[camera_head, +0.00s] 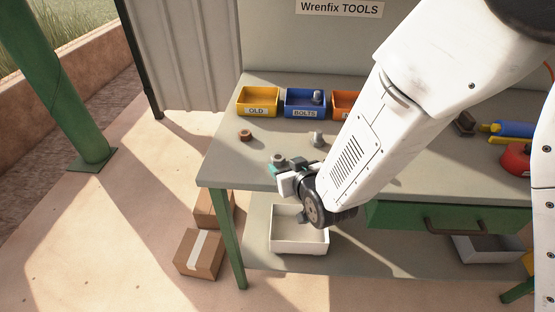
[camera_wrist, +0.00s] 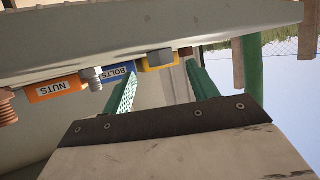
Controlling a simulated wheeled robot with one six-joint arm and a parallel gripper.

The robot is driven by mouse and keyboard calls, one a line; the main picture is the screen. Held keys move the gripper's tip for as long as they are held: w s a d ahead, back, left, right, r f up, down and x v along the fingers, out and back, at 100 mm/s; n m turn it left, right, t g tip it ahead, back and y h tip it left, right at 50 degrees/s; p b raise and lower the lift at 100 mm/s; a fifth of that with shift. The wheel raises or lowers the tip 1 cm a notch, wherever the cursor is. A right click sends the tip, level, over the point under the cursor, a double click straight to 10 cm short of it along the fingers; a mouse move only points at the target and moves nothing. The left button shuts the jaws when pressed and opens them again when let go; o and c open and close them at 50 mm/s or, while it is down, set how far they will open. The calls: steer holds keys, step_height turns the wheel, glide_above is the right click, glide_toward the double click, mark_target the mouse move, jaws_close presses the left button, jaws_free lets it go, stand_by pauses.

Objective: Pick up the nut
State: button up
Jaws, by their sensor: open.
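A grey nut (camera_head: 278,158) sits on the workbench near its front left. In the wrist view the grey nut (camera_wrist: 159,57) shows between the two green fingertips, and I cannot tell whether it is within or just beyond them. My gripper (camera_head: 286,165) is low over the bench's front edge, beside the nut, with its fingers apart. In the wrist view my gripper (camera_wrist: 162,69) is open and holds nothing. A rusty brown nut (camera_head: 246,135) lies farther back and left; it also shows by the right fingertip (camera_wrist: 186,51).
A grey bolt (camera_head: 317,138) stands right of the nuts. Behind are a yellow OLD bin (camera_head: 258,99), a blue BOLTS bin (camera_head: 304,101) and an orange NUTS bin (camera_wrist: 56,88). A white tray (camera_head: 299,247) is on the lower shelf. My arm hides the bench's middle.

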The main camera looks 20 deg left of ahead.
mark_target(280, 160)
steer(key=x, duration=0.4)
steer(key=shift+w+a, duration=0.15)
steer(key=shift+a, duration=0.1)
steer(key=shift+c, duration=0.3)
steer(key=c, duration=1.1)
steer(key=shift+o, duration=0.2)
steer(key=shift+r, duration=0.2)
